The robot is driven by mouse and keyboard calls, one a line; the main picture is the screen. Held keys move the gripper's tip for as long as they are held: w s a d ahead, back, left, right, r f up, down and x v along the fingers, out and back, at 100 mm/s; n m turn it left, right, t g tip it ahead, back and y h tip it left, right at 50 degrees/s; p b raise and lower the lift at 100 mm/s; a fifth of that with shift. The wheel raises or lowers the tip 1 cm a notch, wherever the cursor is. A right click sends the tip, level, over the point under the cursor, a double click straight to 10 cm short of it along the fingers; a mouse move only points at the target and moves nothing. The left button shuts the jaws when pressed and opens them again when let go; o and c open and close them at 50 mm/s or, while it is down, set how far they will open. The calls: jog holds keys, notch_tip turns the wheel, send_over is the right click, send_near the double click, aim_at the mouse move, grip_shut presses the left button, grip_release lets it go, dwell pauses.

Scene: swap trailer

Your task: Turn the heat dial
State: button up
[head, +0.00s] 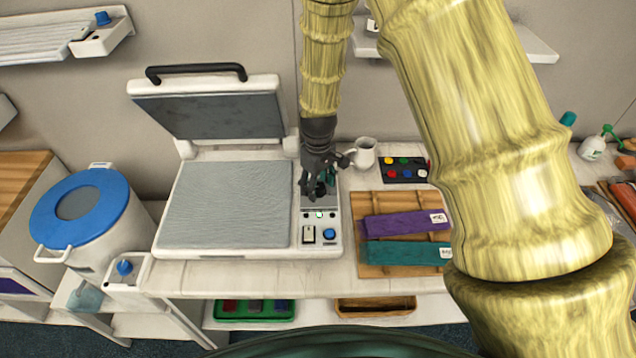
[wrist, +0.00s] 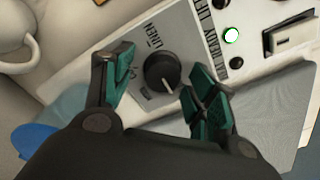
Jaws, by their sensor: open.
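The heat dial (wrist: 162,72) is a round black knob with a pale pointer line on a grey plate, seen in the wrist view. It is on the control panel (head: 335,246) of an open press in the head view, where my gripper mostly hides it. My gripper (wrist: 160,82) is open, with its green-padded fingers on either side of the knob. It also shows in the head view (head: 319,190), pointing down over the panel. Whether the fingers touch the knob cannot be told.
The panel also has a lit green light (head: 319,214), a switch (head: 309,235) and a blue button (head: 329,234). The press's raised lid (head: 210,113) stands behind its grey plate (head: 228,203). A white mug (head: 366,155) and a wooden board with purple and teal cloths (head: 405,222) are to the right.

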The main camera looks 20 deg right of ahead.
jog(key=shift+c, duration=0.8)
jog(key=shift+s+r, duration=0.3)
jog(key=shift+s, duration=0.05)
jog(key=c, duration=0.7)
jog(key=shift+c, duration=0.9)
jog(key=shift+w+f, duration=0.1)
